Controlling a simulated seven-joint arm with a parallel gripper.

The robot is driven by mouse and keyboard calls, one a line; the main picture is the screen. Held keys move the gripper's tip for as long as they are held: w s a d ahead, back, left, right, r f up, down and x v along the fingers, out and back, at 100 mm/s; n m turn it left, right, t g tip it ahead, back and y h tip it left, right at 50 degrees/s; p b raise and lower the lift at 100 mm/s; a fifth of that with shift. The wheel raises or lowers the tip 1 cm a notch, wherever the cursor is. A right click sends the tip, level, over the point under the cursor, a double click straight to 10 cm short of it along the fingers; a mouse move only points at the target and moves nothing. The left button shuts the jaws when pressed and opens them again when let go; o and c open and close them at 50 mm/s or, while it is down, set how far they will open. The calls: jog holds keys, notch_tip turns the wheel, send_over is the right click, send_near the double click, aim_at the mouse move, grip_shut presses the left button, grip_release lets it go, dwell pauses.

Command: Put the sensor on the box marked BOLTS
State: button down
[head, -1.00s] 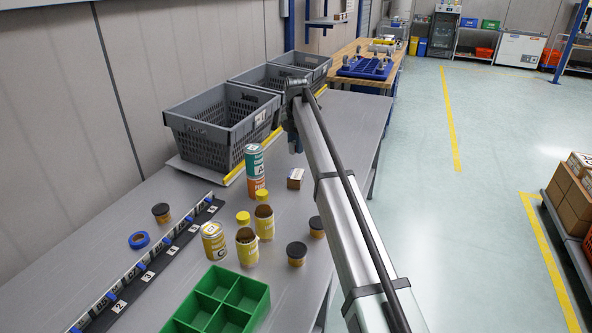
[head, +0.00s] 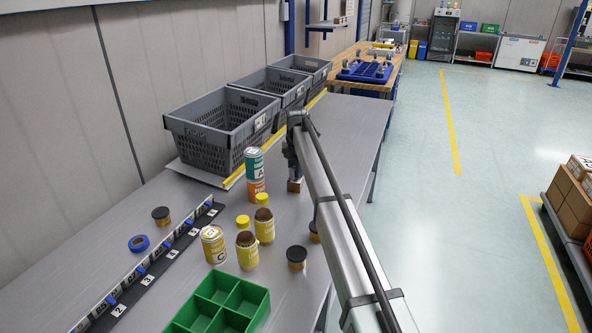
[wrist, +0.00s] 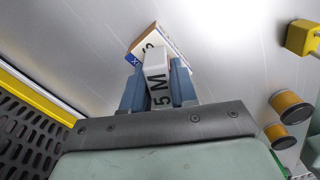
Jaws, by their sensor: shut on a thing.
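My gripper (wrist: 157,70) points down with its two blue fingers shut on a white block (wrist: 157,88), which carries dark characters and appears to be the sensor. Just beyond the fingertips in the wrist view is a small carton (wrist: 146,38) with a tan side and a white label with a blue mark. This seems to be the box marked BOLTS, but I cannot read that word. In the head view my gripper (head: 291,166) is right above the carton (head: 294,186), and the block is hidden. I cannot tell whether block and carton touch.
Teal and orange cans (head: 254,175) stand stacked left of my gripper. Yellow jars (head: 247,250), dark-lidded jars (head: 297,257) and a green divided tray (head: 228,297) are nearer. Grey crates (head: 215,130) line the wall side. The table right of the carton is clear.

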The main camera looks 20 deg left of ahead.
jog(key=c, duration=0.9)
grip_release()
jog(key=shift+f, duration=0.1)
notch_tip(320, 180, up, 12)
jog(key=shift+r, duration=0.15)
